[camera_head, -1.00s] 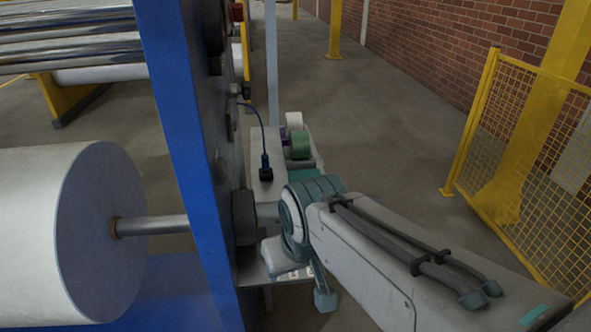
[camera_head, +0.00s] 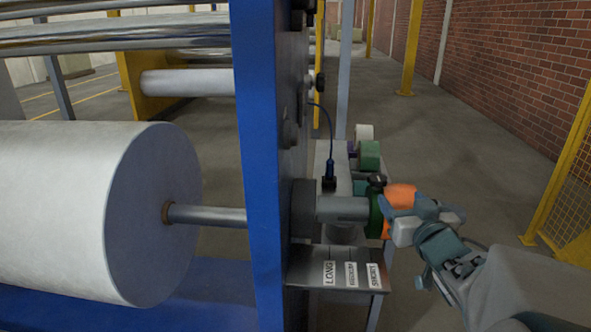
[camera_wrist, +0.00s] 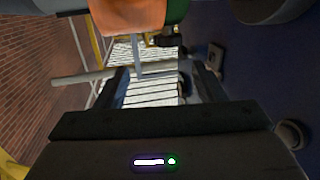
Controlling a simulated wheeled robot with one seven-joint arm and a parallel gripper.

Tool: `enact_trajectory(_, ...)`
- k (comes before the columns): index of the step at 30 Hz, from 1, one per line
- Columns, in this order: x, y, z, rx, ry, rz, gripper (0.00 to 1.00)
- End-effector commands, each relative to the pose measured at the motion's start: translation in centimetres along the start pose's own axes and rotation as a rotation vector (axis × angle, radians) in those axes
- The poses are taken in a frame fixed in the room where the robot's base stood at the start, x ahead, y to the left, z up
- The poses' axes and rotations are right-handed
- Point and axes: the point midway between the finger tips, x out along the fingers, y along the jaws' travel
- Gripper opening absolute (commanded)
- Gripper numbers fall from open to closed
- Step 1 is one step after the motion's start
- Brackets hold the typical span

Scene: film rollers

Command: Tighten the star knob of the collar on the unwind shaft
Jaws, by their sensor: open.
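The unwind shaft (camera_head: 345,207) sticks out to the right of the blue frame in the head view. A green ring-shaped collar (camera_head: 375,215) sits around its outer end. A small black knob (camera_head: 376,182) shows at the collar's top; its shape is too small to tell. An orange part (camera_head: 400,197) is just right of the collar, partly behind my wrist; it also fills the top of the wrist view (camera_wrist: 130,15). My gripper (camera_wrist: 160,75) is open and empty in the wrist view, its fingers apart below the orange part. In the head view its fingertips are hidden.
The blue frame (camera_head: 258,150) stands left of my arm, with a large white roll (camera_head: 90,210) beyond it. A shelf with labels (camera_head: 310,268) lies below the shaft. Green and white rolls (camera_head: 369,155) stand behind. A yellow fence (camera_head: 570,190) is at right; floor between is clear.

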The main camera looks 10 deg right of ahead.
Motion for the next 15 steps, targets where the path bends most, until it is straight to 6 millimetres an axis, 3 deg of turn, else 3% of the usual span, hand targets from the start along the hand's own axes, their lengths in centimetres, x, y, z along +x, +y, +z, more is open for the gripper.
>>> enact_trajectory(1, -0.1, 0.0, 0.9, 0.008, 0.019, -0.021, 0.63)
enact_trajectory(8, -0.3, -0.4, 0.8, 0.027, 0.063, -0.081, 0.63)
enact_trajectory(15, 1.2, -0.6, 0.2, 0.031, 0.061, -0.085, 0.63)
